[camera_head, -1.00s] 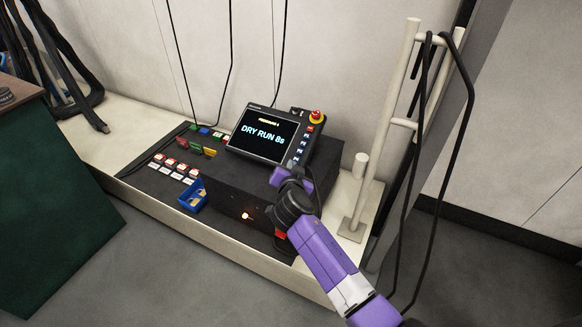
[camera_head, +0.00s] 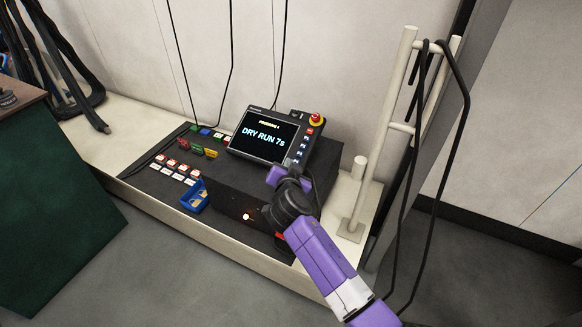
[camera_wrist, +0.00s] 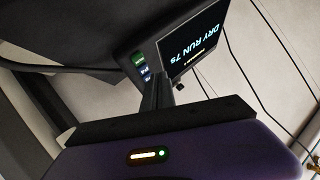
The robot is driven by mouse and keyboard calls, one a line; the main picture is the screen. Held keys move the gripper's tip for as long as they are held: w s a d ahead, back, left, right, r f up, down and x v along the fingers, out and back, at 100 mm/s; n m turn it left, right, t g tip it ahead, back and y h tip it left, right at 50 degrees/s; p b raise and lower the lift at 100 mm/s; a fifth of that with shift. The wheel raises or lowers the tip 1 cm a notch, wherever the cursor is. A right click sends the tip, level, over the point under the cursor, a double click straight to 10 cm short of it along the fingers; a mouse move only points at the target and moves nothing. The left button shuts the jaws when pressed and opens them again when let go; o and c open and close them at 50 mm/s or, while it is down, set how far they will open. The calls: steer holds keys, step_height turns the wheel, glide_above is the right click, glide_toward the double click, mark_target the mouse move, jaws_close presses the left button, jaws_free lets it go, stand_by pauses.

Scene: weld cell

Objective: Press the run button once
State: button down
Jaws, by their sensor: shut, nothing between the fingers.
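The pendant (camera_head: 264,136) stands tilted on the dark console, and its screen reads "DRY RUN 7s". The same screen shows in the wrist view (camera_wrist: 193,45). A green button (camera_wrist: 138,58) with blue buttons (camera_wrist: 145,73) below it sits beside the screen in the wrist view; I cannot read a run label. In the head view, my purple gripper (camera_head: 273,175) is at the pendant's lower right edge and hides part of it. In the wrist view my gripper's fingers (camera_wrist: 164,83) are together and empty, just below the pendant; contact cannot be told.
A red emergency stop (camera_head: 316,120) tops the pendant's right side. A blue bin (camera_head: 194,198) and red-and-white switches (camera_head: 178,170) are on the dark console (camera_head: 150,184). A pale post (camera_head: 385,140) with hanging black cables stands close to the right of my arm.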

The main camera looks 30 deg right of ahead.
steer(key=shift+s+a+r+p, duration=0.2)
steer(key=shift+a+r+p, duration=0.1)
steer(key=shift+r, duration=0.35)
steer(key=shift+s+a+r+p, duration=0.2)
steer(key=shift+r+p, duration=0.1)
steer(key=shift+r, duration=0.3)
steer(key=w+a+r+n+t+y, duration=0.1)
steer(key=a+r+n+t+y, duration=0.15)
steer(key=a+r+n, duration=0.2)
steer(key=s+a+n+t+y, duration=0.25)
steer(key=s+a+n, duration=0.2)
steer(key=s, duration=0.65)
steer(key=s+d+r+n+g+y, duration=0.1)
steer(key=s+r, duration=0.1)
steer(key=s, duration=1.9)
steer(key=s+d+r+n+g, duration=0.1)
steer(key=s+r, duration=0.1)
steer(key=s, duration=1.8)
step_height(320, 180, up, 15)
steer(key=p, duration=1.5)
steer(key=shift+s+a+r+p, duration=0.15)
steer(key=shift+s+a+p, duration=0.05)
steer(key=shift+s+p, duration=0.2)
